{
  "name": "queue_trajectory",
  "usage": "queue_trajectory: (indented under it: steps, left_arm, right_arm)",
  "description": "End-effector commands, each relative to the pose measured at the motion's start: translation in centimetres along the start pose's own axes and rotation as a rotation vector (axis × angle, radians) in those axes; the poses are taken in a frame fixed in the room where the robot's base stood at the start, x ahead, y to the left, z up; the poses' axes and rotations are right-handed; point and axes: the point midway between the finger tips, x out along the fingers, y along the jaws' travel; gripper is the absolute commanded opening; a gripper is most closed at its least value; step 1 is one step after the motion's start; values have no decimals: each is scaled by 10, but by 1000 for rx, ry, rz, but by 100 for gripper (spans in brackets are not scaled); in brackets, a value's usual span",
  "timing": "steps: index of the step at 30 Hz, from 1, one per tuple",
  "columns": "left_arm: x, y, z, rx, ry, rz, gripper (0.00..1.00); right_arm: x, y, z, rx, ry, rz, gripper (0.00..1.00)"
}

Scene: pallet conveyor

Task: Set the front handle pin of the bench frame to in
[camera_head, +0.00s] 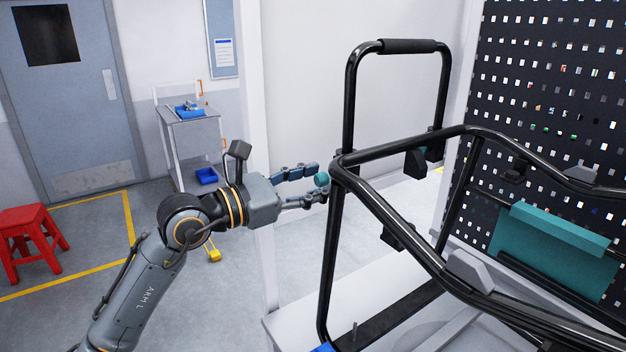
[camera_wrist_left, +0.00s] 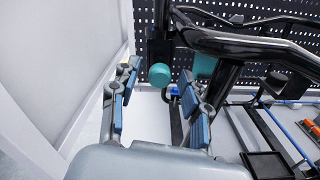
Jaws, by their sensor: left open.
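The bench frame (camera_head: 398,147) is a black tubular frame on the right of the head view, with a padded upright handle (camera_head: 408,46) at its far end. A round teal knob (camera_head: 321,179), apparently the handle pin, sticks out at the frame's near left corner. The knob also shows in the left wrist view (camera_wrist_left: 160,75). My left gripper (camera_head: 317,183) is open, with one finger on each side of the knob near the fingertips. In the wrist view (camera_wrist_left: 160,88) gaps show beside the knob, so it does not look gripped. My right gripper is out of view.
A white base (camera_head: 290,325) lies under the frame. A black perforated panel (camera_head: 560,60) and a teal block (camera_head: 550,250) stand at the right.

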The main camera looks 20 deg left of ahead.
Motion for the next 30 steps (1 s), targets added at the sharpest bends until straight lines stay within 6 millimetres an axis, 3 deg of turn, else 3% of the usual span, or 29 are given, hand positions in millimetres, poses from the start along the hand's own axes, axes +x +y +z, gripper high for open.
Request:
queue_trajectory:
  steps: [1, 7, 8, 14, 21, 28, 29, 30]
  left_arm:
    - [0, 0, 0, 0, 0, 0, 42]
    - [0, 0, 0, 0, 0, 0, 2]
    - [0, 0, 0, 0, 0, 0, 0]
    - [0, 0, 0, 0, 0, 0, 0]
    - [18, 1, 0, 1, -2, 1, 0]
    - [18, 1, 1, 0, -2, 2, 0]
    - [18, 1, 1, 0, -2, 2, 29]
    - [18, 1, 1, 0, -2, 2, 37]
  right_arm:
    - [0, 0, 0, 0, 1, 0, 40]
    - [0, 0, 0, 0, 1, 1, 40]
    - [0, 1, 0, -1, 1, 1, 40]
    - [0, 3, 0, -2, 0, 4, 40]
    - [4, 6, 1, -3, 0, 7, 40]
    - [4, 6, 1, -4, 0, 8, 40]
    - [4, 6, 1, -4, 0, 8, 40]
    - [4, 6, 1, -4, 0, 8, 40]
